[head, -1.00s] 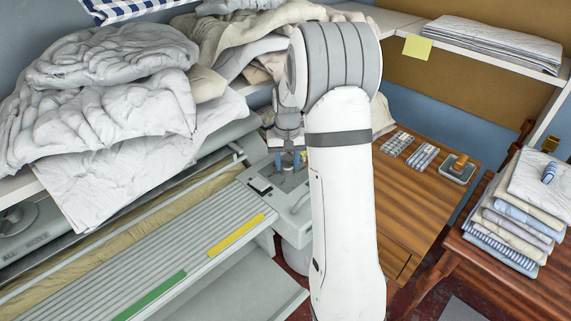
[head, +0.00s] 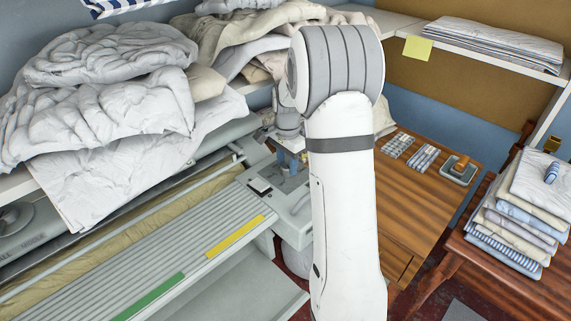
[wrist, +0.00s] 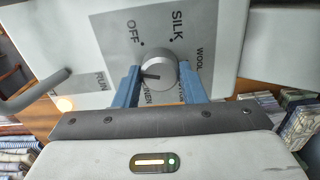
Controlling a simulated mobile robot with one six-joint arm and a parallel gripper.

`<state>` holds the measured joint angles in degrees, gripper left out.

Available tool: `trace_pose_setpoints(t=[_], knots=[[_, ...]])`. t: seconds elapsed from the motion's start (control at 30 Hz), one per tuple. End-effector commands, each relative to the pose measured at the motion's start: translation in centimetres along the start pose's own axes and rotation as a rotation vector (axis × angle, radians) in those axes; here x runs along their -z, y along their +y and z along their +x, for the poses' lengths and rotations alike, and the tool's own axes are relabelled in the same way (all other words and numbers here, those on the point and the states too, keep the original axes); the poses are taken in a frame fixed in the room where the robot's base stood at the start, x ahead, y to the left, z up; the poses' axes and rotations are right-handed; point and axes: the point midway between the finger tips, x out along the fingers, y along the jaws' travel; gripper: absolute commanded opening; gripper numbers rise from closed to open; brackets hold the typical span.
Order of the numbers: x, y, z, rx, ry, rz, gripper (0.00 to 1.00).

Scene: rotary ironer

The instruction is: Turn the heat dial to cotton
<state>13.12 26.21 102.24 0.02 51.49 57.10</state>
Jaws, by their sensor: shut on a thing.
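The heat dial (wrist: 158,68) is a round grey knob on a grey plate, seen in the wrist view. Words around it read OFF, SILK and WOOL, with a partly covered LINEN below. The cotton mark cannot be read; a finger covers the lower right. A dark line on the knob's face points left in this view. My gripper (wrist: 160,82) has its blue fingers shut on the dial, one on each side. In the head view my gripper (head: 291,162) is at the control panel (head: 268,190), and the dial is hidden there.
The ironer's slatted board (head: 170,250) with green and yellow strips lies left of the panel. Rumpled white linen (head: 110,100) is heaped on the shelf above. A wooden table (head: 415,205) and a folded stack (head: 505,225) stand to the right.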

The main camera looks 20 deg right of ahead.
Motion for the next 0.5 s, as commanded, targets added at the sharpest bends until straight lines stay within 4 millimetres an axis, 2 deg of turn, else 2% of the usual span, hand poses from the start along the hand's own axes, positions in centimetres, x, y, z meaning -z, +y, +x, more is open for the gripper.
trace_pose_setpoints(t=[0.5], knots=[[-0.1,0.35,0.31,-0.013,-0.002,0.471,0.14]])
